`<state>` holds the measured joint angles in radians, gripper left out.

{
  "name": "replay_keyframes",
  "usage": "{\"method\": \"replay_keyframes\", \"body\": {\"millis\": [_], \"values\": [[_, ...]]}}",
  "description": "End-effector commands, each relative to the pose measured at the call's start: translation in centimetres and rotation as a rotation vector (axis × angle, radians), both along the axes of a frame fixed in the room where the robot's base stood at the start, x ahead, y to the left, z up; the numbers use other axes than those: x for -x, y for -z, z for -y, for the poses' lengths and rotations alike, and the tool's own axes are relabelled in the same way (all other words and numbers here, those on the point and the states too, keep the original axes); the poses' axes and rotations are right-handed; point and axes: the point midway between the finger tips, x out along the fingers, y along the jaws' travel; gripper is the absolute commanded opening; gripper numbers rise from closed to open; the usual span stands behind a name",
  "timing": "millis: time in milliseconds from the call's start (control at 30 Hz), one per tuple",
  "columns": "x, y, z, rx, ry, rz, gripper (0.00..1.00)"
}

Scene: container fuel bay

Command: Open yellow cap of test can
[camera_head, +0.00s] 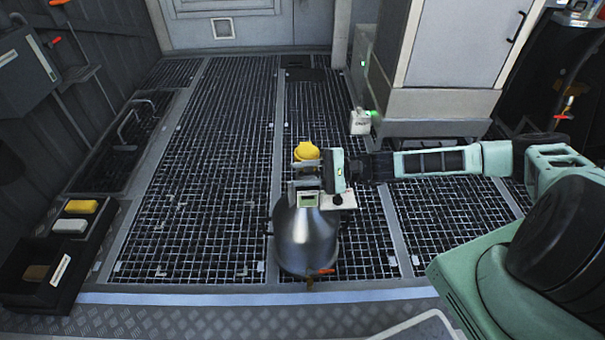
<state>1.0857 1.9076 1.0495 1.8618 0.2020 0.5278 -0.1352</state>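The test can (305,240) is a silvery metal vessel with a rounded body, standing upright on the grating near the middle of the head view. Its yellow cap (306,151) shows at the top, just beyond my gripper's fingers. My gripper (304,177) reaches in from the right, level, over the top of the can. Its two fingers are apart, one farther and one nearer to the camera. The fingers hide the can's neck and the lower part of the cap. I cannot tell whether they touch the cap.
A black tray (68,262) with yellow and white blocks stands at the lower left. A grey cabinet (440,60) stands behind my arm, with a small white box (360,122) beside it. The grating left of the can is clear.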

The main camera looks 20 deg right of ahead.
Motion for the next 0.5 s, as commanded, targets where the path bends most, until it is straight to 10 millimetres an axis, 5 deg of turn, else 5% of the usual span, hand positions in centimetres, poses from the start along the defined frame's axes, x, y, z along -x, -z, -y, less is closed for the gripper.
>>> {"method": "replay_keyframes", "body": {"millis": [233,367,500], "values": [[-0.03,-0.04,-0.11,0.000,0.000,0.000,0.31],[-0.02,-0.04,-0.10,0.000,0.000,0.000,0.00],[0.00,0.02,-0.09,0.000,0.000,-0.001,0.00]]}}
